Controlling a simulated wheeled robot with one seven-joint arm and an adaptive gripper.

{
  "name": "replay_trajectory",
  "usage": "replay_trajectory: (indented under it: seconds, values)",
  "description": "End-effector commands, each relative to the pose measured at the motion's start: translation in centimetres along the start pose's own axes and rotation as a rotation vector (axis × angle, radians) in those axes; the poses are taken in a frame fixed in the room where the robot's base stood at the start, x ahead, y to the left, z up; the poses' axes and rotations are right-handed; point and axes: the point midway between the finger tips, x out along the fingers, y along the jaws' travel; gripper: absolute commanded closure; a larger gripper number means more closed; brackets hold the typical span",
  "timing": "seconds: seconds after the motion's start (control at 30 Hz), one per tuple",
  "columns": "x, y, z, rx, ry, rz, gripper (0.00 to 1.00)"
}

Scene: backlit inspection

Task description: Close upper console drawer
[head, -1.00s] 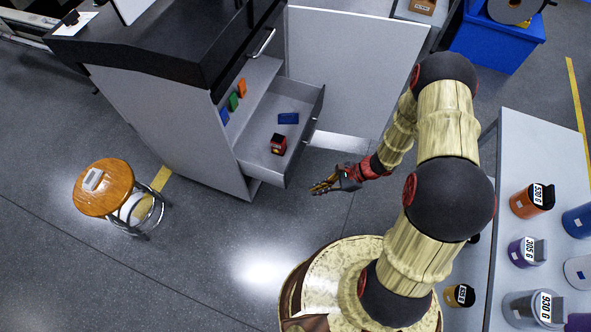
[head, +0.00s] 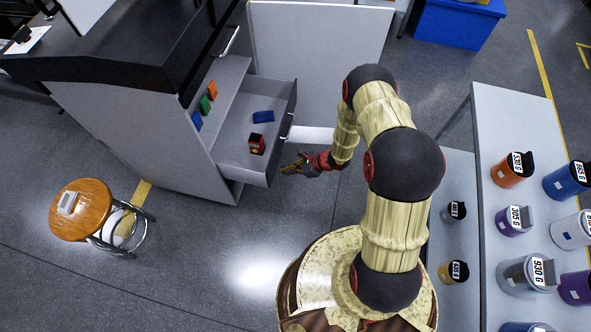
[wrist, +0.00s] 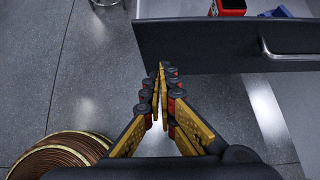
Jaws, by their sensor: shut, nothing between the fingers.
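The console drawer (head: 232,158) stands pulled out from the grey console (head: 150,128), with a blue box and a red item inside. Its dark front shows in the wrist view (wrist: 215,46), with a metal bar handle (wrist: 292,52) at the right. The handle also shows in the head view (head: 287,126). My gripper (head: 288,168) is just outside the drawer front, near its near end. In the wrist view my gripper (wrist: 161,70) is shut and empty, its tips overlapping the front's lower left part. I cannot tell whether they touch it.
A pale panel (head: 330,45) stands upright behind the drawer. A wooden-topped stool (head: 85,205) is at the left. A table (head: 490,110) with several labelled containers is at the right. A blue bin (head: 455,22) is at the back.

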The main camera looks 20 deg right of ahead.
Motion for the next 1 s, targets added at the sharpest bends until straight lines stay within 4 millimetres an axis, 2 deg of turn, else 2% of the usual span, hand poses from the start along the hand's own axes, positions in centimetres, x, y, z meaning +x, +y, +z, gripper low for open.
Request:
replay_trajectory:
  seconds: [0.03, 0.07, 0.3, 0.83, 1.0]
  values:
    - [1.2, 0.1, -0.1, -0.002, 0.0, 0.003, 1.0]
    - [1.6, 0.1, 0.1, -0.003, 0.0, 0.002, 1.0]
    - [3.4, 0.0, 2.4, -0.002, 0.0, 0.001, 1.0]
    - [3.8, 0.0, 2.9, -0.001, 0.0, 0.0, 1.0]
    - [4.6, 0.0, 3.6, -0.003, 0.0, 0.0, 1.0]
